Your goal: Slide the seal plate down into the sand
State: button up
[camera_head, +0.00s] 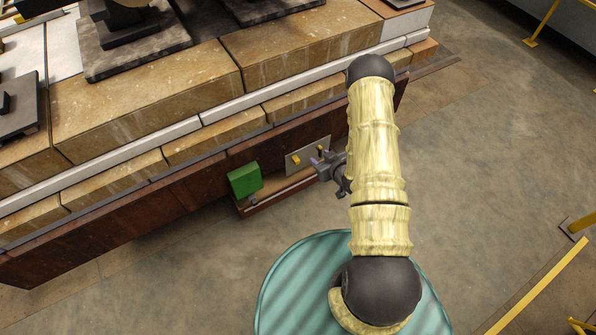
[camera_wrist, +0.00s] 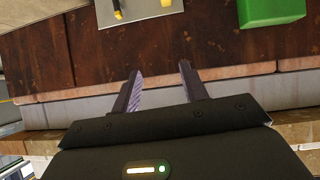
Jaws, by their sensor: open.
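A grey plate (camera_head: 312,152) with small yellow fittings is on the side of the rusty beam; it seems to be the seal plate. It also shows, cut off by the top edge, in the wrist view (camera_wrist: 143,10). Below it in the head view is a narrow tan strip on a ledge (camera_head: 280,193); I cannot tell whether this is the sand. My gripper (camera_head: 321,165) is beside the plate in the head view, partly covering it. In the wrist view my gripper (camera_wrist: 160,68) is open, with nothing between its fingers and the rusty beam behind them.
A green block (camera_head: 244,180) is on the beam left of the plate; it also shows in the wrist view (camera_wrist: 270,10). The rusty beam (camera_head: 130,225) runs below tan blocks (camera_head: 150,90) and pale strips. Open floor (camera_head: 480,150) lies to the right, with yellow rails (camera_head: 540,285) beyond.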

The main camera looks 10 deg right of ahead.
aim_at(298, 162)
jog(key=s+f+t+y+b, duration=0.1)
jog(key=s+f+b, duration=0.2)
jog(key=f, duration=0.7)
jog(key=shift+s+a+f+t+b, duration=0.15)
jog(key=shift+s+a+t+b, duration=0.15)
jog(key=shift+s+a+t, duration=0.1)
jog(key=b+x, duration=0.6)
jog(key=x, duration=1)
jog(key=shift+f, duration=0.25)
jog(key=shift+w+a+f, duration=0.15)
jog(key=shift+w+a, duration=0.05)
jog(key=shift+w, duration=0.45)
grip_shut()
